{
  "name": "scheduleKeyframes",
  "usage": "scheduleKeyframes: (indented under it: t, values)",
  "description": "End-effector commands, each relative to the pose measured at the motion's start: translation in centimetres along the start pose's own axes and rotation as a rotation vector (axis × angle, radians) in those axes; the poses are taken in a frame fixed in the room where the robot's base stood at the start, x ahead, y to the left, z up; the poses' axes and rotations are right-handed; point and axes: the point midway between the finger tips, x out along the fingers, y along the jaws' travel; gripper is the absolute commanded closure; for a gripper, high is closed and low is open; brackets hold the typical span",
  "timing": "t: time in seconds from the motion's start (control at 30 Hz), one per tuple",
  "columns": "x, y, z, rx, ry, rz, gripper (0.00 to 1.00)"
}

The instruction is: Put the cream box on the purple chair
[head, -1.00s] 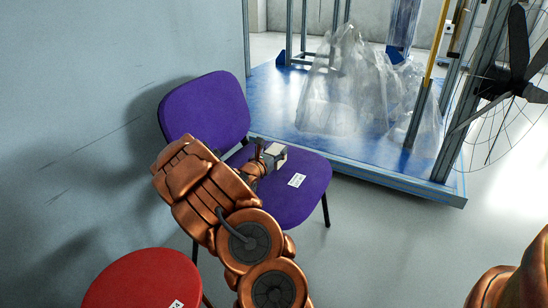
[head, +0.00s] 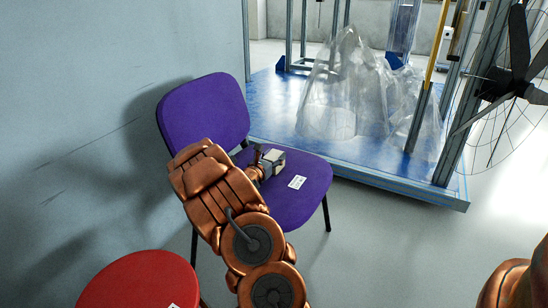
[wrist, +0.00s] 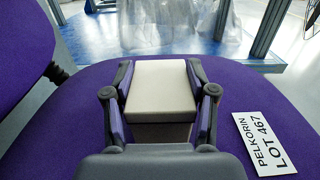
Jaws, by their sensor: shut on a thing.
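The cream box (wrist: 160,88) is between the two fingers of my gripper (wrist: 160,100) in the wrist view, and the fingers are shut on its sides. In the head view the cream box (head: 274,157) shows at the end of my gripper (head: 264,160), over the seat of the purple chair (head: 303,202). The chair's seat also fills much of the wrist view (wrist: 70,125). The box appears upright and at or just above the seat; I cannot tell whether its underside touches. My arm hides part of the seat and backrest edge.
A white label reading PELKORIN LOT 467 (wrist: 265,143) lies on the seat, right of the box. A red seat (head: 140,282) is at the lower left. A blue platform (head: 360,158) with plastic-wrapped items (head: 345,95) stands behind. A grey wall (head: 80,100) is left.

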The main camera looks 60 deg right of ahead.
Motion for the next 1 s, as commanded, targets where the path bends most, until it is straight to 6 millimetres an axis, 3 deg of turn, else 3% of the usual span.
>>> scheduleKeyframes:
  t: [0.07,0.1,0.3,0.7,1.0]
  values:
    - [0.0,0.0,-0.1,0.0,0.0,0.0,0.84]
    - [0.0,0.0,-0.1,0.0,0.0,0.0,0.4]
    - [0.0,0.0,-0.1,0.0,0.0,0.0,0.19]
    - [-0.1,0.0,0.1,0.0,-0.001,0.001,0.18]
    - [-4.5,0.2,0.3,-0.004,0.001,0.005,0.18]
